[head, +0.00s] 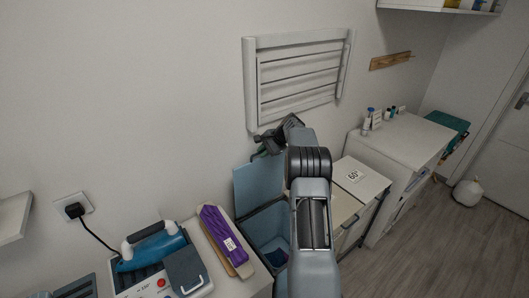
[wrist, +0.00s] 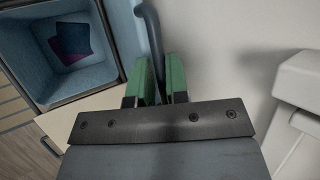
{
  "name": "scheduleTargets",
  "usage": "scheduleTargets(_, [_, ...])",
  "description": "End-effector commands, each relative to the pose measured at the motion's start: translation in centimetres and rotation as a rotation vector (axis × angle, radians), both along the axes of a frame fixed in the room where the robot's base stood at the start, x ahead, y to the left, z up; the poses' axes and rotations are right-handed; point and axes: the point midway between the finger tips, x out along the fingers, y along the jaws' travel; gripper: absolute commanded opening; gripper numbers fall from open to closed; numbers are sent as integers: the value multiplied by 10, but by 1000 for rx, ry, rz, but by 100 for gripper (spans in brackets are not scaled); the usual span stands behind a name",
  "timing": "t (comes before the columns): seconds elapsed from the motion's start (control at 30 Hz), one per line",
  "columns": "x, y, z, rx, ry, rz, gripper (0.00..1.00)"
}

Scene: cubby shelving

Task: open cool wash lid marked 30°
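The blue bin (head: 268,229) of the hamper has its blue lid (head: 256,184) standing upright at the wall side, so this bin is open. No 30° mark shows on this lid's visible face. My gripper (head: 268,142) is at the lid's top edge. In the wrist view, the green fingertips (wrist: 159,82) stand close on either side of a thin grey-blue lip (wrist: 150,30) of the lid and appear shut on it. The bin's inside (wrist: 38,50) shows there with dark cloth at the bottom. A neighbouring closed lid (head: 368,184) is marked 60°.
A white wall rack (head: 252,85) hangs just behind and above my gripper, and is close at the right of the wrist view (wrist: 300,85). A purple ironing item (head: 222,232) and a blue iron (head: 152,250) lie at the left.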

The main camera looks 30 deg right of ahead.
Motion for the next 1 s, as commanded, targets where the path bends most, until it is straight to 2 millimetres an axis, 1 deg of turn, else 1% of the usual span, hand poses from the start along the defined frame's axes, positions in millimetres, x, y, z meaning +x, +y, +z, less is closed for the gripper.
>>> scheduleTargets(0.03, [-2,3,-11,8,19,3,27])
scheduleTargets(0.13, [-2,2,-11,8,21,3,36])
scheduleTargets(0.37, [-3,2,-11,8,21,2,36])
scheduleTargets(0.5, [-6,-2,-6,7,19,0,36])
scheduleTargets(0.57, [-9,-5,0,8,19,-1,36])
scheduleTargets(0.67, [-18,-15,16,5,13,-4,36])
scheduleTargets(0.8, [-31,-28,43,1,6,-5,36])
scheduleTargets(1.0, [-48,-43,77,0,-1,-4,36])
